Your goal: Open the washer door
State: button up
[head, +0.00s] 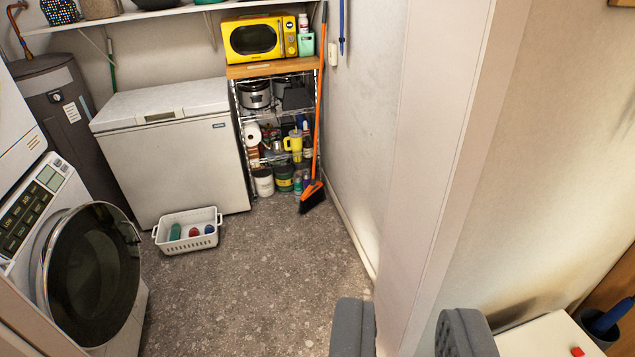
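The washer (129,327) is at the left edge, the lower unit of a white stack, with a control panel (27,215) of dark buttons and a small display. Its round washer door (97,275) has dark glass and a chrome rim, and stands out from the washer front. My gripper (408,330) shows as two grey fingers at the bottom edge, right of centre. They are wide apart with nothing between them. It is well to the right of the door, not touching it.
A white wall end (430,150) stands close by my gripper. Speckled floor (245,290) is clear between washer and wall. A white basket (188,231) sits before the chest freezer (180,165). A wire rack (277,130), an orange broom (318,110) and a white surface (540,338) also show.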

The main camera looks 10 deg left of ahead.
aim_at(89, 276)
jog(key=u, duration=0.1)
jog(key=i, duration=1.35)
jog(key=u, duration=0.8)
jog(key=i, duration=1.4)
jog(key=u, duration=0.55)
